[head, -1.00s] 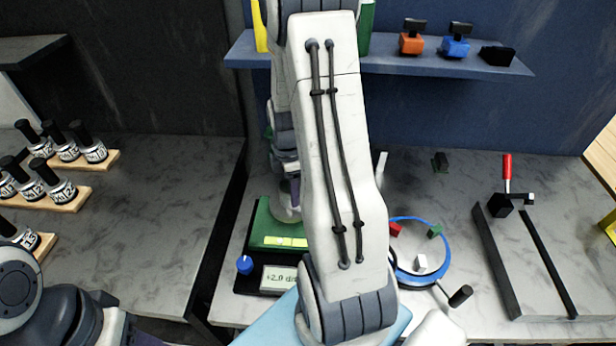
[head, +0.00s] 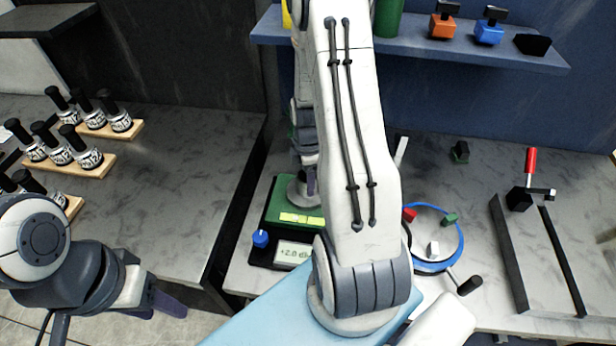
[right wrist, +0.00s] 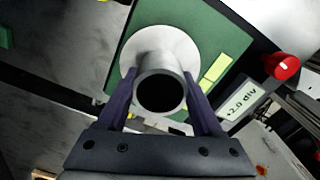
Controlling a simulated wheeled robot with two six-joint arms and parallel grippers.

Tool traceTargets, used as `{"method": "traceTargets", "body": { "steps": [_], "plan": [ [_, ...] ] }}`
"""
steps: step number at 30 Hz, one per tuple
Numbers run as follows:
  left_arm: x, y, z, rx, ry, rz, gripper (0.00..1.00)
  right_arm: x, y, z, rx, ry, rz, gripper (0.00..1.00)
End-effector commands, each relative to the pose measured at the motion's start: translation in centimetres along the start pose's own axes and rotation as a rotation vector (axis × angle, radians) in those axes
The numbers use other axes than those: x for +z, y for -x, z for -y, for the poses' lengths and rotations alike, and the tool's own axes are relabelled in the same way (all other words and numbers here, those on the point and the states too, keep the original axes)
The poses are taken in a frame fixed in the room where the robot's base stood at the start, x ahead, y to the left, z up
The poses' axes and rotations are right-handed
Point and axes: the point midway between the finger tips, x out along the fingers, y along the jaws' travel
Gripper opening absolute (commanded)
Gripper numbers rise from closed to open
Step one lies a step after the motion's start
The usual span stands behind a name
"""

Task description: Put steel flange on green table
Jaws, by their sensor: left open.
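The steel flange (right wrist: 160,90), a pale disc with a round tube, is over the green table (right wrist: 217,50) in the right wrist view. In the head view the flange (head: 299,191) shows at the green table (head: 281,203), partly hidden by my right arm. My right gripper (right wrist: 160,88) has its purple fingers closed against both sides of the tube. Whether the disc fully touches the table is hard to tell. My left gripper (head: 165,303) is open and empty at the lower left, away from the table.
A blue knob (head: 261,239) and a display (head: 292,253) sit at the table's front; a red knob (right wrist: 282,66) shows in the wrist view. A blue ring (head: 459,238) with small blocks lies right. Bottles (head: 90,152) stand left. A shelf (head: 410,47) runs behind.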

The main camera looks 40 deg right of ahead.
Motion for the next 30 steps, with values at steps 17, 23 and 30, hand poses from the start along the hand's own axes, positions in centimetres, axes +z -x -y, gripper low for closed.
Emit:
{"method": "traceTargets", "body": {
  "steps": [17, 23, 30],
  "plan": [
    [0.0, -0.2, 0.0, 0.000, 0.000, 0.000, 0.50, -0.1, 1.4, -0.1, 0.005, 0.001, 0.000, 0.97],
    [0.1, -1.1, 0.1, 0.000, 0.002, 0.000, 0.50, -0.1, 5.2, -0.2, 0.009, 0.001, 0.000, 0.97],
    [0.1, -2.0, 0.1, 0.000, 0.001, 0.000, 0.50, -0.1, 10.0, -0.1, 0.006, 0.001, 0.000, 0.97]
  ]
}}
